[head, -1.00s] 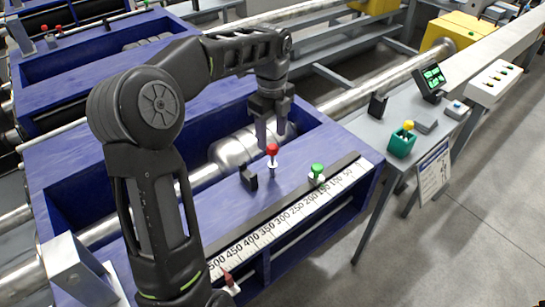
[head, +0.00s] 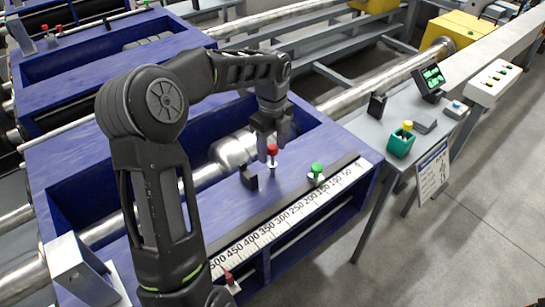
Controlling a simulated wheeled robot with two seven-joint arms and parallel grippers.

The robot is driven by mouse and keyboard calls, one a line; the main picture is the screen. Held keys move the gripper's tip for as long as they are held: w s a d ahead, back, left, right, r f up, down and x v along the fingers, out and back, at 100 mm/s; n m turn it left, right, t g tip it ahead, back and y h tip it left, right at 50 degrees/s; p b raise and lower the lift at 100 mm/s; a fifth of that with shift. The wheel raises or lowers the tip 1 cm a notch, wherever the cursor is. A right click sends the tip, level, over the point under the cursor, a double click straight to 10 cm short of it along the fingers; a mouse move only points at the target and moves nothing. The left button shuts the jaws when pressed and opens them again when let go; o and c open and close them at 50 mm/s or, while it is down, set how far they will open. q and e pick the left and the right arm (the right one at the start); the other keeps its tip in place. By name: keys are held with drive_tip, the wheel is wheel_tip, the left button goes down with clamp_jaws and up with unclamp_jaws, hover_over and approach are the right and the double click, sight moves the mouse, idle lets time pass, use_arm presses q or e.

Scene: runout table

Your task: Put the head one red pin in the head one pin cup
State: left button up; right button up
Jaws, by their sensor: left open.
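The red pin (head: 272,150) has a round red head on a pale metal stem and stands upright on the blue frame, just behind the ruler strip. My left gripper (head: 267,151) is open, fingers pointing down, right at the red head. I cannot tell whether the fingers straddle the head or stand just behind it. The pin cup (head: 400,146) is a teal square cup on the grey side table at right, with a yellow-headed pin (head: 408,125) in it. My right gripper is not in view.
A green-headed pin (head: 317,169) and a black block (head: 249,179) stand close to the red pin. A ruler strip (head: 285,223) runs along the frame's front edge, with a small red pointer (head: 229,277). A screen (head: 433,78) and a black post (head: 377,105) stand near the cup.

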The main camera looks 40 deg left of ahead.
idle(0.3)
use_arm(q)
clamp_jaws()
idle(0.5)
